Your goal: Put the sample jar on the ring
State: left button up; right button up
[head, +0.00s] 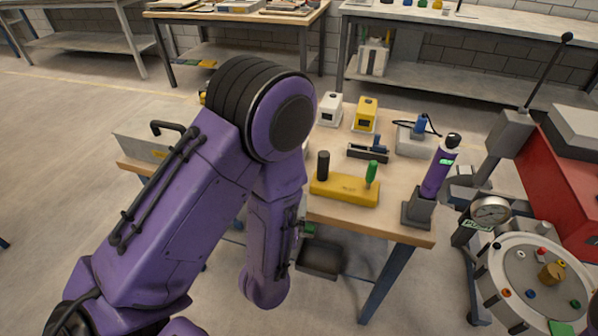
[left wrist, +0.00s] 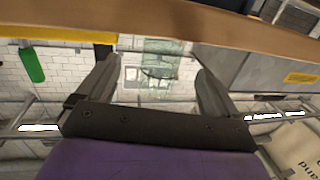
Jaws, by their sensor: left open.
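In the head view a round pale bed (head: 515,268) stands at the right. A small amber-brown object (head: 552,273) on it may be the sample jar, but it is too small to be sure. Small coloured pieces lie around it, and I cannot tell a ring among them. My left arm fills the left and middle of the head view and hides its own gripper. In the left wrist view my left gripper (left wrist: 157,85) is open and empty, below a wooden table edge (left wrist: 180,28). My right gripper is not in view.
A wooden table (head: 395,225) holds a yellow block (head: 345,190) with two handles, small instruments and an upright purple cylinder (head: 439,170). A gauge (head: 490,211) stands beside the bed, and a red cabinet (head: 553,165) behind it. Open floor lies at left.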

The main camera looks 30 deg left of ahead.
pick_arm(q)
jog(key=w+b, duration=0.1)
jog(key=b, duration=0.1)
jog(key=w+a+b, duration=0.1)
jog(key=b, duration=0.1)
jog(key=shift+w+a+r, duration=0.15)
jog(key=shift+a+r, duration=0.05)
jog(key=shift+r, duration=0.1)
jog(key=x, duration=0.7)
jog(key=shift+w+a, duration=0.15)
jog(key=shift+w, duration=0.05)
jog(key=shift+r, duration=0.1)
jog(key=c, duration=1.1)
jog(key=shift+c, duration=0.2)
